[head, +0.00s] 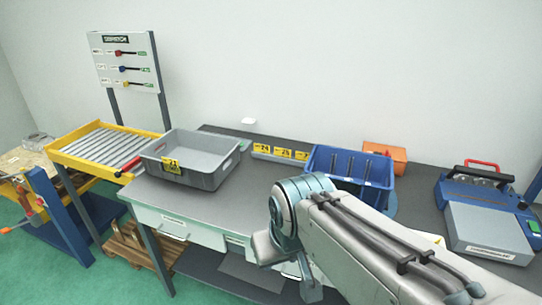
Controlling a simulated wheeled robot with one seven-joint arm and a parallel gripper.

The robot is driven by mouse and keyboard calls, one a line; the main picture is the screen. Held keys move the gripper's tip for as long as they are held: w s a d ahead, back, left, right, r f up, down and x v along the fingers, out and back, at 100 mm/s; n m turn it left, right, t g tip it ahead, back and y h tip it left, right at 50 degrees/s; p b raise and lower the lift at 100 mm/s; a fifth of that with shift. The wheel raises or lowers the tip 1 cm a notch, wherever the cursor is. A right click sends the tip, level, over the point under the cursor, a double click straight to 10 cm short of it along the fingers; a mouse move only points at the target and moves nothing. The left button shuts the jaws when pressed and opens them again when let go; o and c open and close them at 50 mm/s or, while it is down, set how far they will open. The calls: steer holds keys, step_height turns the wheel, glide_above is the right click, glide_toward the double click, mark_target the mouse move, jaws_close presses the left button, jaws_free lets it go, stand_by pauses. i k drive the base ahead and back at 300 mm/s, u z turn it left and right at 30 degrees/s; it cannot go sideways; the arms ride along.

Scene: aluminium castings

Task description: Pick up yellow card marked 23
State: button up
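Several yellow cards with dark numbers are in the head view. One card (171,166) is on the front wall of the grey bin (214,180); its number is too small to read surely. Three more cards (283,152) stand in a row on a low grey holder (258,155) at the back of the bench; they look like 24, 25 and another number I cannot read. I cannot tell which card is 23. My arm crosses the lower right, bending downward over the bench's front. My gripper's fingers do not show.
A blue bin with dividers (322,160) stands right of the holder, with an orange box (385,154) behind it. A blue and grey machine (487,222) is at the far right. A yellow-framed roller rack (75,146) is left. Bare bench top (265,186) lies right of the grey bin.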

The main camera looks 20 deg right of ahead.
mark_target(300, 156)
steer(key=z, duration=0.15)
steer(key=i, duration=1)
steer(key=z, duration=0.8)
